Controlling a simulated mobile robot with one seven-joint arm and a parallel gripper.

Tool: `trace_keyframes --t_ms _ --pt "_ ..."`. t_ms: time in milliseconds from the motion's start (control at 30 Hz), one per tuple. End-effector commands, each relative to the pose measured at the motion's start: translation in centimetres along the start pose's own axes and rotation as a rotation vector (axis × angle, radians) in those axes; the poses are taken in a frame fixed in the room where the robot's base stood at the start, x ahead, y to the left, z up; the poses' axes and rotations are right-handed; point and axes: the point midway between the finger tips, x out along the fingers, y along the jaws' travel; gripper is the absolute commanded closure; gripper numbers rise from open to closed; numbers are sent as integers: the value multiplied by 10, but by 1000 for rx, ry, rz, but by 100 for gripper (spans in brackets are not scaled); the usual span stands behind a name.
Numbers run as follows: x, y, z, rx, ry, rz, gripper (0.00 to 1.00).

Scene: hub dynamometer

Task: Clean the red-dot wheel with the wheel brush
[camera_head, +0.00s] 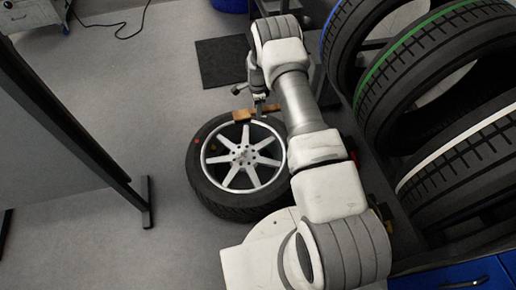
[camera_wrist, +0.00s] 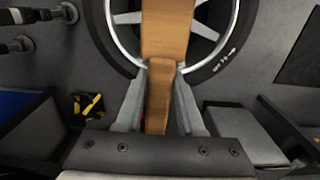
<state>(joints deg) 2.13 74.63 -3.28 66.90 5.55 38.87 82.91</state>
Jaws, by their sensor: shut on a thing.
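The red-dot wheel (camera_head: 237,165) lies flat on the grey floor, a black tyre around a silver multi-spoke rim, with a red dot on the left part of its tyre. In the wrist view part of the wheel's tyre (camera_wrist: 228,40) and rim shows beyond my fingers. My gripper (camera_head: 260,103) is at the wheel's far edge, shut on the wheel brush (camera_head: 252,114). The brush's tan wooden body (camera_wrist: 167,30) reaches from between my fingers (camera_wrist: 160,85) out over the rim. Its bristles are hidden, and I cannot tell whether it touches the wheel.
Large tyres with blue, green and white stripes (camera_head: 430,65) stand in a rack on the right. A dark mat (camera_head: 222,62) lies beyond the wheel. A black frame (camera_head: 70,120) stands on the left. The floor (camera_head: 150,95) between frame and wheel is clear.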

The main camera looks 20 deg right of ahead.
Motion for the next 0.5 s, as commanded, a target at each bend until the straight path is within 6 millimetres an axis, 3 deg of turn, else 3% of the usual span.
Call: trace_keyframes --t_ms 33,100,400,500 --pt "32 -2 -1 63 1 2 100" --pt "60 -6 -3 157 3 2 100" --pt "174 -10 -6 538 8 -1 100" --pt "202 -8 -6 637 9 -3 100"
